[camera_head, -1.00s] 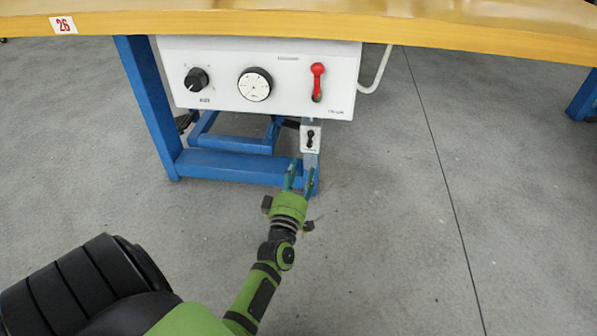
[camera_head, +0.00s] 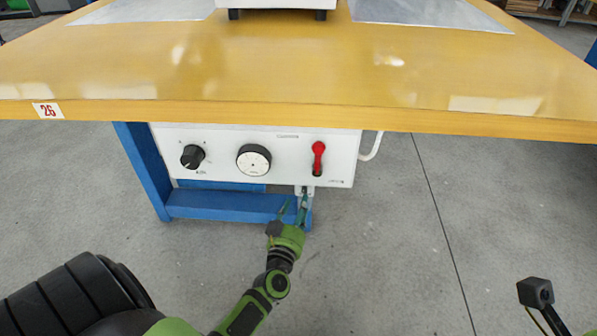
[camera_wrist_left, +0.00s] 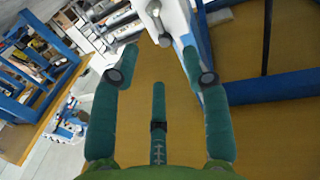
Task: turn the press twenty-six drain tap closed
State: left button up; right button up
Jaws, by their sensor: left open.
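A white control panel (camera_head: 225,170) hangs under the bench edge marked 26 (camera_head: 47,110). It carries a black knob (camera_head: 192,156), a round gauge (camera_head: 253,161) and a red lever (camera_head: 318,157) pointing up. A small pale tap plate (camera_head: 303,189) sits below the panel, largely hidden by my left gripper (camera_head: 295,207). In the left wrist view a small grey tap handle (camera_wrist_left: 163,33) stands on a white housing, just beyond and between the fingertips. My left gripper (camera_wrist_left: 160,54) is open and empty there, with its teal fingers spread; I see no contact with the handle.
The yellow bench top (camera_head: 290,70) overhangs the panel. Blue frame legs and a crossbar (camera_head: 228,206) stand behind and left of my gripper. A white hose (camera_head: 372,148) curves at the panel's right. Grey floor (camera_head: 400,240) is clear to the right.

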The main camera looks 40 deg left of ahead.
aim_at(305, 190)
pick_arm(q)
jog(key=shift+m, duration=0.5)
jog(key=b+x, duration=0.2)
jog(key=x, duration=0.5)
jog(key=shift+w+f+b, duration=0.1)
jog(key=shift+b, duration=0.25)
jog(key=shift+c, duration=0.4)
